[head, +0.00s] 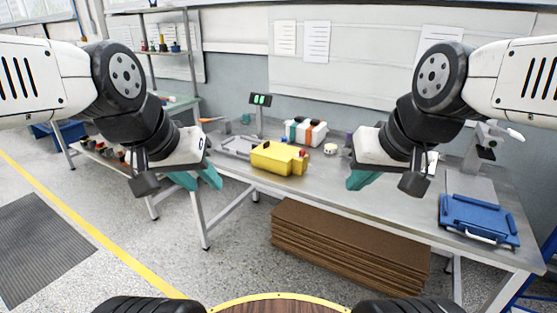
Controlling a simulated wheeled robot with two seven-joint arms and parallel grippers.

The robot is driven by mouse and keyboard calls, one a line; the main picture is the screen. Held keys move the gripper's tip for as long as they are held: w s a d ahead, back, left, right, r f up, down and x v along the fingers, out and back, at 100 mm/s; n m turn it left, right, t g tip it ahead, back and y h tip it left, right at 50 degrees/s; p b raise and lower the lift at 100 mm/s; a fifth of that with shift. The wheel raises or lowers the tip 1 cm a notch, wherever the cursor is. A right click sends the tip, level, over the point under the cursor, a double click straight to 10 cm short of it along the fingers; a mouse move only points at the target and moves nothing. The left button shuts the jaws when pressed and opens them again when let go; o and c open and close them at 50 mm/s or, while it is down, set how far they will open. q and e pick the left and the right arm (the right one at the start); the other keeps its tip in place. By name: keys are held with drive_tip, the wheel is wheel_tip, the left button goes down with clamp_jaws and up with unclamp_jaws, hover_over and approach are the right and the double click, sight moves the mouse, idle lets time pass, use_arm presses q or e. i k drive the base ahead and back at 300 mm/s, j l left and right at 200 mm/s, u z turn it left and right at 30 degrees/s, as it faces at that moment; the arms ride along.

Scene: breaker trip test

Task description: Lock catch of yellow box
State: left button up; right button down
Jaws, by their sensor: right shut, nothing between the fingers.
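The yellow box (277,158) sits near the front edge of the grey workbench, left of centre. It has a small red part (302,153) at its right end; its catch is too small to make out. My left gripper (207,182) is left of the box and in front of the bench, with teal fingers apart and nothing between them. My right gripper (359,181) is right of the box, clear of it, with its teal fingers together and empty. Neither gripper touches the box.
On the workbench (335,185) stand a white case with orange and teal bands (306,132), a green-lit display on a post (260,100), a grey tray (237,146) and a blue case (478,218). Stacked brown boards (345,245) lie beneath. Bench surface right of the box is mostly clear.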

sight(302, 154)
drive_tip(key=i+u, duration=0.15)
drive_tip(key=i, duration=0.7)
